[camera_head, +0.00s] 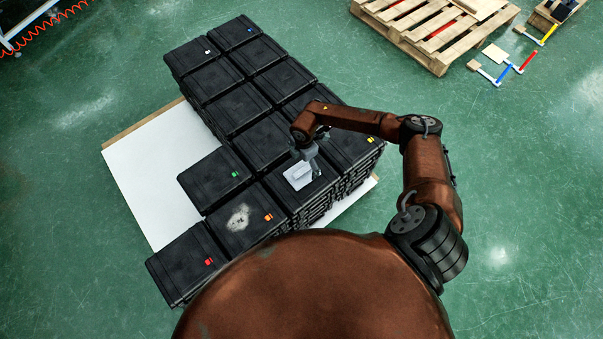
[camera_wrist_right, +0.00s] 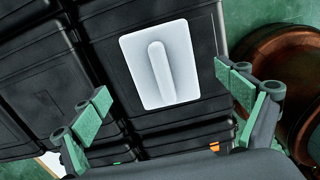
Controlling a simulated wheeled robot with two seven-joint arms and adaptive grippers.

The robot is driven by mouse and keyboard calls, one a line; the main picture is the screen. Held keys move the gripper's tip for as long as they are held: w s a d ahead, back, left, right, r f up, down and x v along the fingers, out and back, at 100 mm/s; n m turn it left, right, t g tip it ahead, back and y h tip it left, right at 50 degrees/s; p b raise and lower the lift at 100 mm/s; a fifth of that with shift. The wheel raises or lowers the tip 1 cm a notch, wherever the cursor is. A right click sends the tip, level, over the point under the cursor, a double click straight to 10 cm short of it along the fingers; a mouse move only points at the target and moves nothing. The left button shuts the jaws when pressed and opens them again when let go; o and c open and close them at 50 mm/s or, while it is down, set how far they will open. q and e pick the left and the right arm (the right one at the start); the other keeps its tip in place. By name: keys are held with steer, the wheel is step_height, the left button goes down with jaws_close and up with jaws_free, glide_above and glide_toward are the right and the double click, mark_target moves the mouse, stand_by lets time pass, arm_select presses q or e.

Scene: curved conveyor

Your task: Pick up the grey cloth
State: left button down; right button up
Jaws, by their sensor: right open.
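The grey cloth (camera_head: 298,176) is a pale, flat rectangle with a raised ridge along its middle. It lies on top of a black case in the near part of the stack. In the right wrist view the cloth (camera_wrist_right: 161,62) lies between and beyond my right fingertips. My right gripper (camera_head: 311,158) is above the cloth at its upper right side in the head view. In the right wrist view my right gripper (camera_wrist_right: 160,82) has its green-padded fingers spread wide, with nothing between them. My left gripper does not show.
Several black cases (camera_head: 235,105) stand stacked on a white board (camera_head: 145,175) on the green floor. One case (camera_head: 238,222) carries a whitish dusty patch. A wooden pallet (camera_head: 440,60) lies at the upper right, with small coloured-handled tools (camera_head: 495,75) beside it.

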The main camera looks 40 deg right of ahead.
mark_target(302, 170)
steer(key=f, duration=0.2)
steer(key=a+f+b, duration=0.1)
steer(key=f, duration=0.1)
steer(key=shift+s+f+b, duration=0.15)
steer(key=shift+f+b, duration=0.05)
steer(key=shift+b, duration=0.1)
steer(key=shift+f, duration=0.4)
steer(key=shift+r, duration=0.1)
steer(key=shift+c, duration=0.2)
steer(key=c, duration=1.2)
steer(key=shift+r, duration=0.1)
